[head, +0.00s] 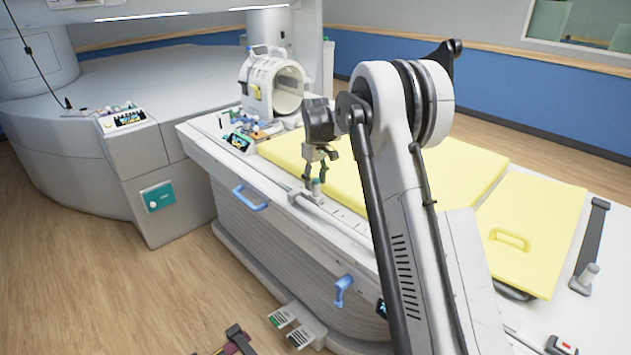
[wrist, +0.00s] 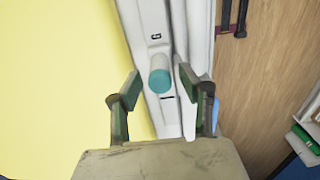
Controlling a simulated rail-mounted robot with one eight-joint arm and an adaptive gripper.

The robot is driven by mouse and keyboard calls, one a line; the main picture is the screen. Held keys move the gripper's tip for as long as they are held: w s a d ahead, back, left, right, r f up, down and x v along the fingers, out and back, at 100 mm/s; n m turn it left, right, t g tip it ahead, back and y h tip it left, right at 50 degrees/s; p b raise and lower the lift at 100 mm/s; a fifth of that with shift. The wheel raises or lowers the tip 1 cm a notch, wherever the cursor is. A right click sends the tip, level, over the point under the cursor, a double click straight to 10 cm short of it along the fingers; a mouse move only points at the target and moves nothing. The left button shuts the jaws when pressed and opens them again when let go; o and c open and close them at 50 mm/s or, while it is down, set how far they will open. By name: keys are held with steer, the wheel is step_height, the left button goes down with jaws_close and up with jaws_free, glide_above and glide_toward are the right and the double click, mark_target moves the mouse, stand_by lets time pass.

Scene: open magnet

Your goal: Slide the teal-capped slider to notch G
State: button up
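The teal-capped slider (wrist: 159,80) stands on a white rail (wrist: 157,50) along the bed's edge in the wrist view. The teal cap also shows in the head view (head: 316,184), just below my gripper (head: 315,178). My gripper, also in the wrist view (wrist: 159,82), is open, with one finger on each side of the cap. A gap shows between the cap and each finger. A small dark letter (wrist: 155,37) is on the rail above the cap in the wrist view; it is too small to read surely. A short dark mark lies just below the cap.
A yellow mattress (head: 450,165) lies beside the rail. Blue handles (head: 250,198) are on the bed's side. A white ring-shaped coil (head: 272,85) and a small screen (head: 238,142) stand at the bed's far end. Wooden floor is free at the left.

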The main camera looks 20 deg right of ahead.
step_height(320, 180, up, 12)
stand_by(0.6)
